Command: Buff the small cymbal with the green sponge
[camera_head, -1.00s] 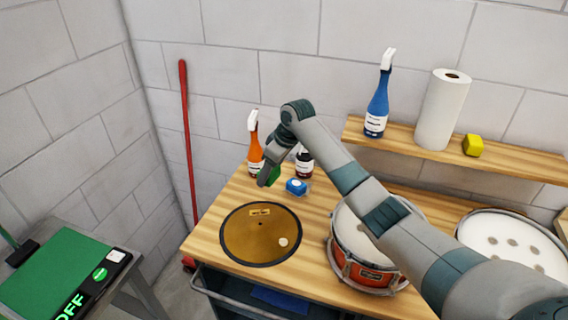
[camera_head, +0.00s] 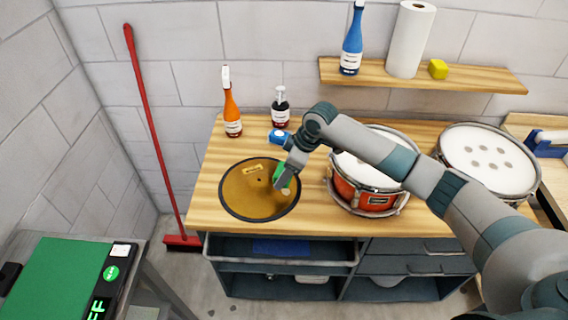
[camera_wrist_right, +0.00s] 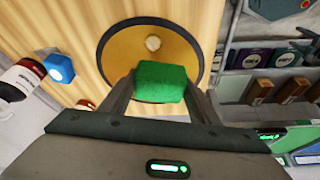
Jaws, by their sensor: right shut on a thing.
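The small cymbal (camera_head: 240,197) is a brass disc with a dark rim lying on the wooden bench. It has a tan label near its top and a pale round spot near its lower right. My right gripper (camera_head: 287,176) is shut on the green sponge (camera_head: 281,174) over the right part of the cymbal. In the right wrist view the green sponge (camera_wrist_right: 160,80) sits between the fingers, in front of the cymbal (camera_wrist_right: 120,52), with the pale spot just beyond it. I cannot tell whether the sponge touches the cymbal. My left gripper is not in view.
A blue sponge-like block (camera_head: 278,137), an orange spray bottle (camera_head: 232,112) and a dark bottle (camera_head: 281,108) stand behind the cymbal. A red drum (camera_head: 368,197) stands to its right. A shelf (camera_head: 490,84) hangs above. A green-topped table (camera_head: 50,278) is at lower left.

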